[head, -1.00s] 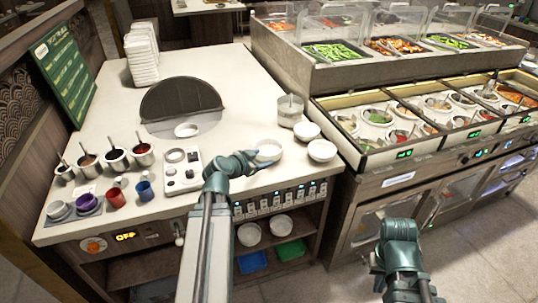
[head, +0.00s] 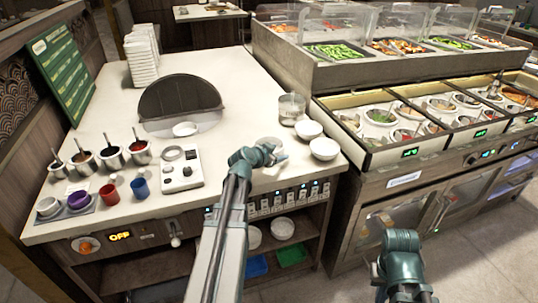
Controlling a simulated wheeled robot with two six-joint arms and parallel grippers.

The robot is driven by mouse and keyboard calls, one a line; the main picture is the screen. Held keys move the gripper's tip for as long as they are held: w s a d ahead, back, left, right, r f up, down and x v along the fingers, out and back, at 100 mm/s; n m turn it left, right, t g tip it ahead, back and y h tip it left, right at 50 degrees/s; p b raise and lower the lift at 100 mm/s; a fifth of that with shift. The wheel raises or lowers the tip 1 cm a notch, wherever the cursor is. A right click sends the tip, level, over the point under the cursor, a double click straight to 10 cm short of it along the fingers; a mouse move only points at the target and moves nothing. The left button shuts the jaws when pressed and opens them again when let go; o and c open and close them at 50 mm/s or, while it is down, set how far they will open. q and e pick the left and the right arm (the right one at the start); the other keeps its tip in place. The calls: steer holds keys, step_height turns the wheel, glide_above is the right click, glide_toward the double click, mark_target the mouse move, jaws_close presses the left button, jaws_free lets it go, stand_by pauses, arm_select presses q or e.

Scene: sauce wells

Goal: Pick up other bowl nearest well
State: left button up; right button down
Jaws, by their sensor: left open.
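A white bowl (head: 265,142) sits on the counter near its front right part, partly hidden by my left gripper (head: 276,154). My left gripper is open, low at the near side of this bowl; I cannot tell if it touches. Two more white bowls stand to the right, one farther back (head: 309,130) and one nearer the edge (head: 324,149). Several round sauce wells (head: 379,117) are set in the buffet at right. My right gripper (head: 402,243) is at lower right over the floor, away from the bowls; its fingers are not clear.
A clear container (head: 291,108) stands behind the bowls. Stacked white plates (head: 141,58) stand at the back.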

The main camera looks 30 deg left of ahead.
arm_select(q)
steer(key=shift+w+f, duration=0.25)
steer(key=shift+w, duration=0.2)
steer(key=shift+s+r, duration=0.1)
arm_select(e)
steer(key=shift+f, duration=0.15)
arm_select(q)
jaws_close()
